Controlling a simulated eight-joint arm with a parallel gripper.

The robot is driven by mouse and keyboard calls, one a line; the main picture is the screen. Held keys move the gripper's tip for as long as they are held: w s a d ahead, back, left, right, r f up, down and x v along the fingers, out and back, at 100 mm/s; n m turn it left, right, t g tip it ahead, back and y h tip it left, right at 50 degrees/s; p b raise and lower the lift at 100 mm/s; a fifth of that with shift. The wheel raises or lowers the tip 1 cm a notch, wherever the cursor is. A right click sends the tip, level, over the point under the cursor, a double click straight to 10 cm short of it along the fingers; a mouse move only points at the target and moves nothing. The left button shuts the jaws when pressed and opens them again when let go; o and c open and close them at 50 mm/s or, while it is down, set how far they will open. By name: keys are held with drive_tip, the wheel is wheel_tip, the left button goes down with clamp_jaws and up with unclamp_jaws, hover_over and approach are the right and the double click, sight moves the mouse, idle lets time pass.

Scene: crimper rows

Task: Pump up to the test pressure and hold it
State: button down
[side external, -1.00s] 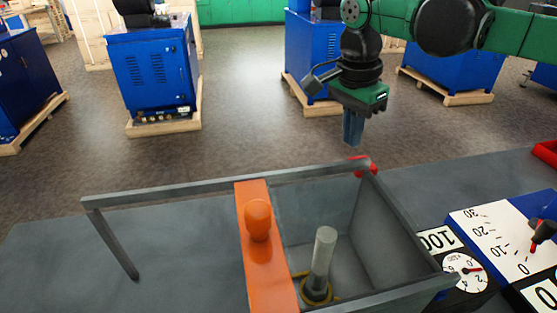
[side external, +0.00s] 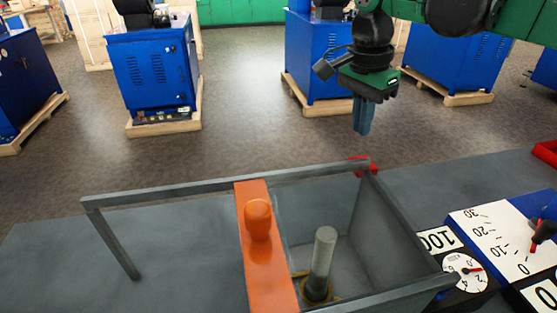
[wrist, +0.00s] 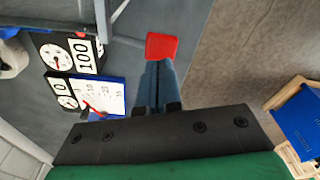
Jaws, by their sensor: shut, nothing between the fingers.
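My gripper (side external: 362,118) is shut and empty, fingers pointing down, above and behind the far right corner of a grey open tank (side external: 405,225). In the wrist view its fingertips (wrist: 160,66) appear beside a red block (wrist: 162,46). In the side view this red block (side external: 364,166) sits at the tank's far right corner, below the fingers with a visible gap. An orange bar with a rounded knob (side external: 258,222) crosses the tank. A grey upright cylinder (side external: 321,255) stands inside. A round dial with a red needle (side external: 465,273) lies to the right. Its exact reading is unclear.
Next to the dial are a "100" card (side external: 438,239) and a blue-edged scale board (side external: 495,240) with a red pointer. A grey rail (side external: 170,190) extends left from the tank. A red bin (side external: 546,152) is at the right edge. Blue cabinets stand behind on the floor.

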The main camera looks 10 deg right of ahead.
drive_tip(key=shift+w+d+r, duration=0.15)
drive_tip(key=shift+d+r, duration=0.3)
drive_tip(key=shift+d, duration=0.05)
drive_tip(key=shift+w+d+f, duration=0.1)
drive_tip(key=shift+d+f, duration=0.05)
drive_tip(key=shift+f, duration=1.6)
drive_tip(key=shift+d+f, duration=0.15)
drive_tip(key=shift+f, duration=1.6)
drive_tip(key=shift+f, duration=0.1)
drive_tip(key=shift+f, duration=2.1)
drive_tip(key=shift+a, duration=0.1)
